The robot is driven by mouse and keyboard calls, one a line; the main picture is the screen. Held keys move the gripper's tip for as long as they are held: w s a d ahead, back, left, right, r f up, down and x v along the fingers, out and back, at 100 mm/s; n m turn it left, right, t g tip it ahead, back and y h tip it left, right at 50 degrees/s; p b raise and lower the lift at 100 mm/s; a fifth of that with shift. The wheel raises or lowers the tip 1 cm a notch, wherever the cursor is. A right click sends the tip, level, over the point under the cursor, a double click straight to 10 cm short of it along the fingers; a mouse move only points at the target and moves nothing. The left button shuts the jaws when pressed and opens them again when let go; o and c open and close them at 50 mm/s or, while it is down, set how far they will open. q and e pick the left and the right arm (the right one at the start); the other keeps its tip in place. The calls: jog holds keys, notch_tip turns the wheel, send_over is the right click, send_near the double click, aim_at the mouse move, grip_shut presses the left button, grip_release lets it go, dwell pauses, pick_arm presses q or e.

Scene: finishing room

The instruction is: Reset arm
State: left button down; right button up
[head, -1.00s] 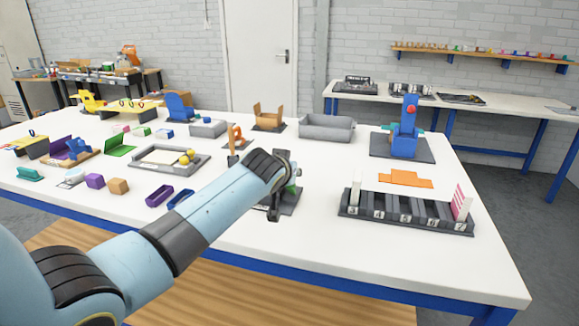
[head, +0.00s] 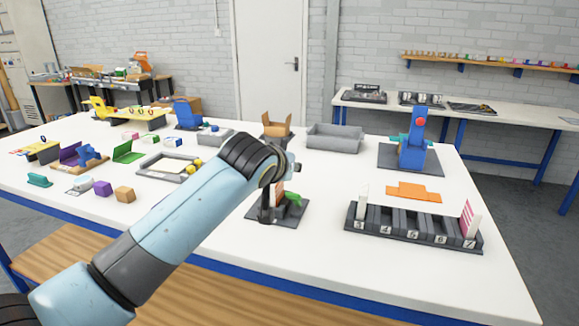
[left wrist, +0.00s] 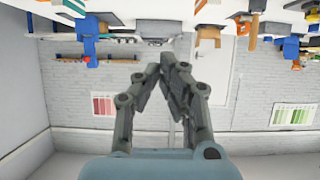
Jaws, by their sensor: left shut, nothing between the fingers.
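My left arm comes in from the left in the head view and reaches over the front of the white table (head: 330,240). Its wrist hides part of what is behind it, and I cannot clearly make out its fingers there. In the left wrist view my left gripper (left wrist: 160,67) is shut and empty, its fingertips together. That view is upside down: the grey brick wall and door lie beyond the fingers, and the table objects hang along the top edge. My right gripper is not in view.
A dark plate with a green piece (head: 293,199) lies by my wrist. To its right are a numbered slotted rack (head: 413,240), an orange piece (head: 413,193) and a blue fixture (head: 412,152). A grey tray (head: 335,138) and several small parts stand behind and left.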

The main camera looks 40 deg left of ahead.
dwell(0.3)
pick_arm(q)
jog(key=s+d+f+m+g+h, duration=0.1)
jog(key=s+d+f+g, duration=0.2)
jog(key=s, duration=0.8)
jog(key=s+d+f+m+g+h, duration=0.1)
jog(key=s+d+f+m+g, duration=0.15)
jog(key=s, duration=0.95)
jog(key=s+d+f+m+g+h, duration=0.1)
jog(key=s+d+f+g, duration=0.15)
jog(key=s, duration=0.85)
notch_tip(320, 180, down, 37)
jog(key=s+a+g+b, duration=0.2)
jog(key=s+b, duration=0.1)
jog(key=b, duration=0.6)
jog(key=s+f+b, duration=0.6)
jog(key=s+f, duration=1.1)
jog(key=f, duration=0.3)
jog(key=shift+a+n+g, duration=0.35)
jog(key=shift+a+g, duration=0.05)
jog(key=shift+a, duration=0.05)
